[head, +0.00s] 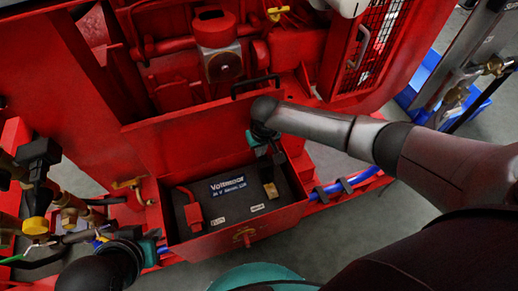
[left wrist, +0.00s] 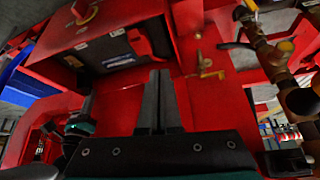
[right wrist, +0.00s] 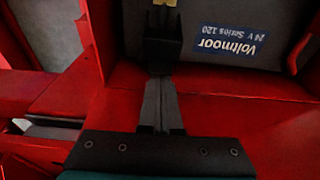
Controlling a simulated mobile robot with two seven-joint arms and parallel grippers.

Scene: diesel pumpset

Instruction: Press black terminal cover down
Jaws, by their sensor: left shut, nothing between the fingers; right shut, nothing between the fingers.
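The black battery (head: 235,208) with a blue Voltmoor label sits in a red open-topped box (head: 285,222). The black terminal cover (right wrist: 155,52) shows in the right wrist view at my right fingertips, near a brass terminal (head: 270,190). In the head view the cover is hard to separate from my dark right gripper (head: 266,152). My right gripper (right wrist: 158,82) is shut and empty; its tips overlap the cover's near edge, contact unclear. My left gripper (left wrist: 160,75) is shut and empty, left of the box; the battery shows beyond it in the left wrist view.
A red terminal cover (head: 193,212) sits on the battery's left side. A black handle (head: 255,86) stands behind the box. Brass valves and pipes (head: 68,212) crowd the left. Blue hoses (head: 345,186) run right of the box. Red engine parts rise behind.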

